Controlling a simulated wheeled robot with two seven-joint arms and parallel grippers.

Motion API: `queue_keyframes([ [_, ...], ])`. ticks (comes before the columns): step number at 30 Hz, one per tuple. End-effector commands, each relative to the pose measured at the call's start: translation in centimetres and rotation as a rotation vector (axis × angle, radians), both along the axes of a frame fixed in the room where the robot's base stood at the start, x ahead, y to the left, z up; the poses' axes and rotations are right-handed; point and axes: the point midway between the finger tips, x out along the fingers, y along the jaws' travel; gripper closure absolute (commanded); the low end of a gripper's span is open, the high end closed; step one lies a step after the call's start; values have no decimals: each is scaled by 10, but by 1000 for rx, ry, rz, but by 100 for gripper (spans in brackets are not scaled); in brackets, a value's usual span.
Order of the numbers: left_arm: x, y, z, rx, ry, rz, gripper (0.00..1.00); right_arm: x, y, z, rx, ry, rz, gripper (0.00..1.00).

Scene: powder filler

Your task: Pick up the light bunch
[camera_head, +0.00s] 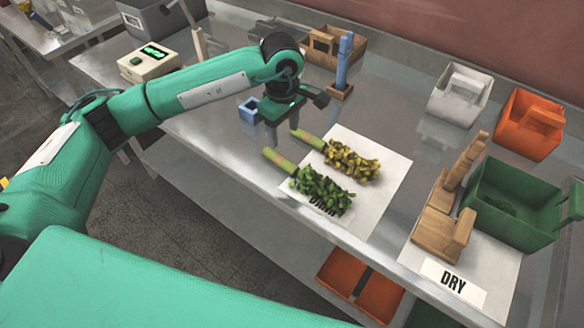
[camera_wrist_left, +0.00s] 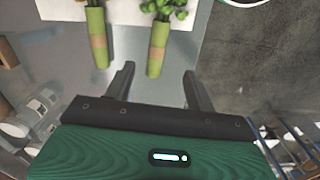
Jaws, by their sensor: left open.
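The light bunch (camera_head: 352,162), with yellow-green leaves and a green wrapped stem, lies on a white sheet (camera_head: 385,158). The dark-green bunch (camera_head: 322,192) lies beside it, nearer the table's front edge. My left gripper (camera_head: 293,108) is open and empty above the table, behind the stem ends in the head view. In the left wrist view the light bunch's stem (camera_wrist_left: 97,38) is left of the open jaws (camera_wrist_left: 159,78). The dark bunch's stem (camera_wrist_left: 158,45) lines up between the fingers, beyond their tips. My right gripper is out of view.
A small blue holder (camera_head: 249,110) stands left of my gripper, and a wooden stand with a blue upright (camera_head: 343,68) behind it. Grey (camera_head: 460,95), orange (camera_head: 529,126) and green (camera_head: 513,205) bins stand right, near a wooden rack (camera_head: 437,225) and a DRY label (camera_head: 453,282).

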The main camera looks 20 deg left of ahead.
Motion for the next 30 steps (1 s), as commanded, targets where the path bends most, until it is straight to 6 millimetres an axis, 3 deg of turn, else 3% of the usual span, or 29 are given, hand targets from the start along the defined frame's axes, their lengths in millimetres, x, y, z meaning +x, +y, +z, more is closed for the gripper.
queue_keyframes([
  [9,-1,-1,-59,-2,5,0,45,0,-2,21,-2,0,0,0],
  [19,0,-2,-82,-4,5,0,45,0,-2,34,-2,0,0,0],
  [24,2,-3,-103,-4,5,1,45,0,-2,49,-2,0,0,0],
  [30,2,-3,-125,-5,3,-1,45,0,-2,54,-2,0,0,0],
])
